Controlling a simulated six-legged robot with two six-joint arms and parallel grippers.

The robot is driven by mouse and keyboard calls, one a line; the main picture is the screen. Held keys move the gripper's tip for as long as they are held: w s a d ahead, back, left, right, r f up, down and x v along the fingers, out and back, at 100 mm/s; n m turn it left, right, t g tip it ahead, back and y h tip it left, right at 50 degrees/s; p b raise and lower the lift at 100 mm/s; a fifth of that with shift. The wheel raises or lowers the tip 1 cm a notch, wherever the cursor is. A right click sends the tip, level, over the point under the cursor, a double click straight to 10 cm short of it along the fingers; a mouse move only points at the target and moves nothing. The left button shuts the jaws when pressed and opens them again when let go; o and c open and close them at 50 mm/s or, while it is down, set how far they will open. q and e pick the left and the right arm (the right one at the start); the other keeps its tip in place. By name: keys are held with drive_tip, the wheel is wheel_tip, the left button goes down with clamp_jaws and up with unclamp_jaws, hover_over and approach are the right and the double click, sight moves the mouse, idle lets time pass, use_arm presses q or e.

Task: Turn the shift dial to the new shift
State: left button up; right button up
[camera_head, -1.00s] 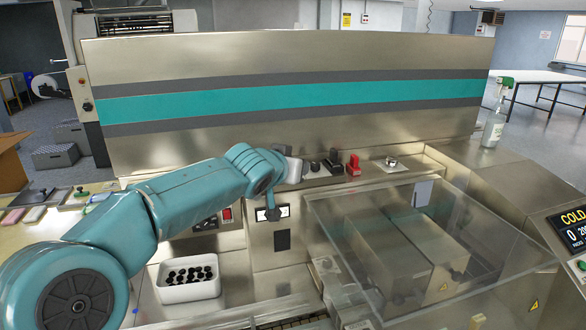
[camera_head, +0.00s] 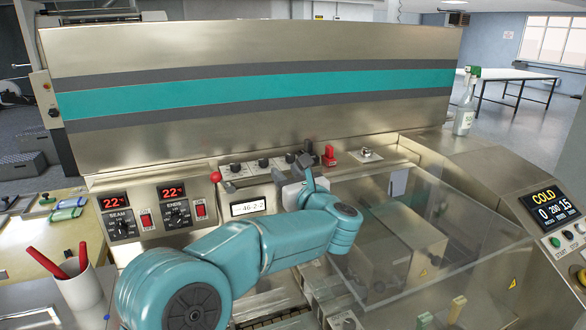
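Three small round dials stand in a row on the machine's ledge: a left dial (camera_head: 235,168), a middle dial (camera_head: 263,163) and a right dial (camera_head: 291,158). I cannot read their markings or tell which is the shift dial. Below them a white code window (camera_head: 248,208) reads about "46-2-2". My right gripper is not in view.
A red-knobbed lever (camera_head: 215,177) stands left of the dials. SEAM (camera_head: 122,224) and ENDS (camera_head: 177,214) dials are on the left panel.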

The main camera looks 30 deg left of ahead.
sight(292, 158)
use_arm(q)
drive_tip(key=shift+m+t+h, duration=0.7)
drive_tip(key=shift+m, duration=0.1)
drive_tip(key=d+f, duration=0.1)
drive_tip(key=d, duration=0.1)
drive_tip(key=w+d+f, duration=0.1)
drive_tip(key=d, duration=0.1)
drive_tip(key=d+f, duration=0.1)
drive_tip(key=d, duration=0.1)
drive_tip(key=shift+w+d, duration=0.1)
drive_tip(key=shift+w, duration=0.25)
drive_tip(key=shift+w+r, duration=0.2)
drive_tip(key=p+x, duration=0.7)
drive_tip(key=x, duration=0.8)
drive_tip(key=shift+w, duration=0.1)
drive_tip(key=shift+a+p, duration=0.3)
drive_tip(key=shift+a, duration=0.05)
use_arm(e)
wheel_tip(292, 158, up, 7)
